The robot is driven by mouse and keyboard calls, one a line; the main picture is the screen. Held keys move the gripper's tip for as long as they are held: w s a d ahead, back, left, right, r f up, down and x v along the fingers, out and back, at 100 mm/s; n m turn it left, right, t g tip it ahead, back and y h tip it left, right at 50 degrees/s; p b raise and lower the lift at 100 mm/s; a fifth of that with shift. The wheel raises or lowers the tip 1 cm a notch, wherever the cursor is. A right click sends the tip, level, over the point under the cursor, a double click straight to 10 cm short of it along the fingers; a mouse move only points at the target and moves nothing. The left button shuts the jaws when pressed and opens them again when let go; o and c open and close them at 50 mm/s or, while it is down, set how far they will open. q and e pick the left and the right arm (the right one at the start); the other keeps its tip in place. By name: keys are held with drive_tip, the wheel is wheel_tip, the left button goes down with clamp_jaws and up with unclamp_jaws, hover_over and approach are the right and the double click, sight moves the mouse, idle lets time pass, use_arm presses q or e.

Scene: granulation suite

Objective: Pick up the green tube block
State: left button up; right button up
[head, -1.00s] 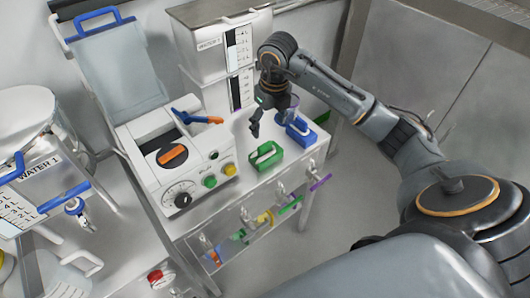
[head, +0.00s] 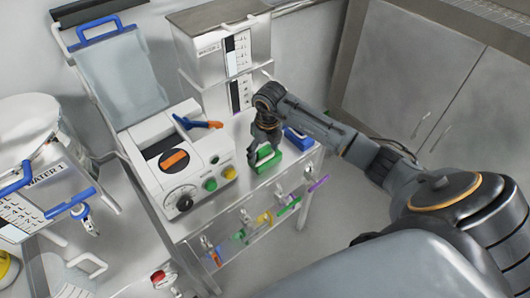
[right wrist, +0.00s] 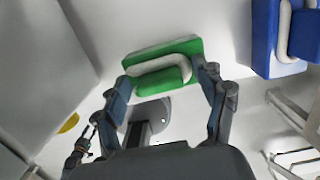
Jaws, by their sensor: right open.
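The green tube block (head: 267,160) sits on the white bench top, to the right of the white machine. In the right wrist view the green tube block (right wrist: 164,66) lies just beyond and partly between the fingertips, with a pale curved handle on it. My right gripper (head: 262,152) is over the block in the head view, and its fingers stand apart in the right wrist view (right wrist: 166,78). Nothing is held between them. Whether a finger touches the block I cannot tell. My left gripper is not in view.
A blue block (head: 298,138) stands close to the right of the green one. The white machine (head: 178,160) with coloured buttons stands at the left. Metal containers (head: 222,60) stand behind. Coloured tools hang along the bench's front edge.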

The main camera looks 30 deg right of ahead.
drive_tip(key=c, duration=1.4)
drive_tip(key=shift+r, duration=0.1)
